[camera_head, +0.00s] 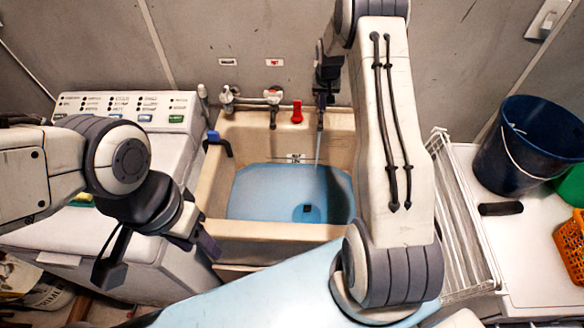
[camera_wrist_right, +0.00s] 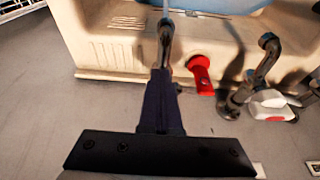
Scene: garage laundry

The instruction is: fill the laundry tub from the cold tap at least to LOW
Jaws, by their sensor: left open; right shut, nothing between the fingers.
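The beige laundry tub (camera_head: 270,231) holds blue-looking water (camera_head: 265,195). A thin stream (camera_head: 317,150) falls into it near the back right. A small level label (camera_head: 293,157) is on the back wall near the waterline; its text is too small to read. My right gripper (camera_head: 320,108) is shut and empty at the tub's back edge, above the stream; its finger shows in the right wrist view (camera_wrist_right: 162,100). A red lever (camera_head: 297,112) stands just left of it, also in the right wrist view (camera_wrist_right: 201,76). My left gripper (camera_head: 157,258) is open and empty, left of the tub.
Wall fittings (camera_head: 272,97) and a blue lever (camera_head: 218,142) are at the tub's back and left. A washing machine (camera_head: 150,110) stands left. A wire rack (camera_head: 462,215), dark blue bucket (camera_head: 528,148) and orange basket (camera_head: 572,248) are right. My right arm crosses over the tub's right side.

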